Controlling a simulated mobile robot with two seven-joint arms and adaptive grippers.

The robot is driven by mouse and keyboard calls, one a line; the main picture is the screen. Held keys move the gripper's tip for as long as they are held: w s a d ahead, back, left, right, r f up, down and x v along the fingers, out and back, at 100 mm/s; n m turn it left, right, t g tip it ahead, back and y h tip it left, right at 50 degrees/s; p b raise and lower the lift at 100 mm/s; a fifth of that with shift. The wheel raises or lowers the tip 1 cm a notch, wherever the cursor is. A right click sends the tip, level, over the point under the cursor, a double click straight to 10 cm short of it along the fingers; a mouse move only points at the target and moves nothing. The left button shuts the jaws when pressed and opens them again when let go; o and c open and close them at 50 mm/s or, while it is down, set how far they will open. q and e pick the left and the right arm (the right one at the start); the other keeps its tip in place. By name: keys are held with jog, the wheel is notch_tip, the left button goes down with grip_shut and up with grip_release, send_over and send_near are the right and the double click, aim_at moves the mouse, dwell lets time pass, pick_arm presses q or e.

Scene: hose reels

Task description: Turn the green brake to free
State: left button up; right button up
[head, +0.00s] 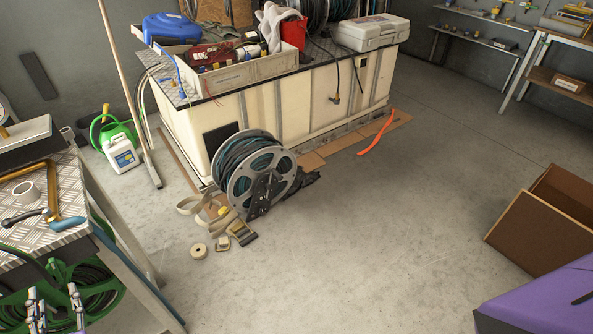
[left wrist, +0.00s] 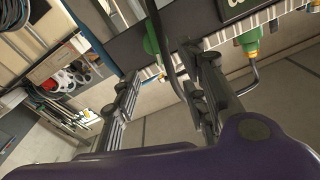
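My left gripper (head: 55,304) is at the lower left of the head view, in front of a green hose reel (head: 100,284) under the metal-topped table. In the left wrist view its two dark fingers (left wrist: 163,72) are spread with a gap between them. A green cylindrical part (left wrist: 152,40) lies beyond the gap, beside a dark bent rod. A second green part (left wrist: 249,42) with a bent metal rod is right of the fingers. I cannot tell which green part is the brake, or its setting. No contact with the fingers is clear. My right gripper is out of view.
The metal-topped table (head: 68,178) stands directly above the green reel, its leg close to the right. A grey hose reel (head: 240,186) stands on the floor by a cream workbench (head: 262,112). An open brown box (head: 540,238) is at the right. The middle floor is clear.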

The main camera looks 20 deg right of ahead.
aim_at(60, 268)
pick_arm(q)
jog(key=shift+g, duration=0.4)
jog(key=shift+d+f+x, duration=0.1)
jog(key=shift+f+x, duration=0.15)
jog(key=shift+x, duration=1.1)
jog(key=shift+d+f+x, duration=0.1)
jog(key=shift+f+x, duration=0.15)
jog(key=shift+x, duration=1.05)
jog(key=shift+d+f+x, duration=0.1)
jog(key=shift+f+x, duration=0.15)
jog(key=shift+x, duration=1.1)
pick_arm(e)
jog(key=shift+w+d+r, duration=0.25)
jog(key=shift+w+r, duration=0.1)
pick_arm(q)
jog(key=shift+c, duration=0.2)
grip_shut()
jog(key=shift+w+r+n+p, duration=0.1)
jog(key=shift+r+n+p, duration=0.1)
jog(key=shift+n+p, duration=0.5)
jog(key=shift+n+h, duration=0.3)
jog(key=shift+n, duration=0.6)
jog(key=shift+d+f, duration=0.1)
jog(key=shift+f, duration=0.05)
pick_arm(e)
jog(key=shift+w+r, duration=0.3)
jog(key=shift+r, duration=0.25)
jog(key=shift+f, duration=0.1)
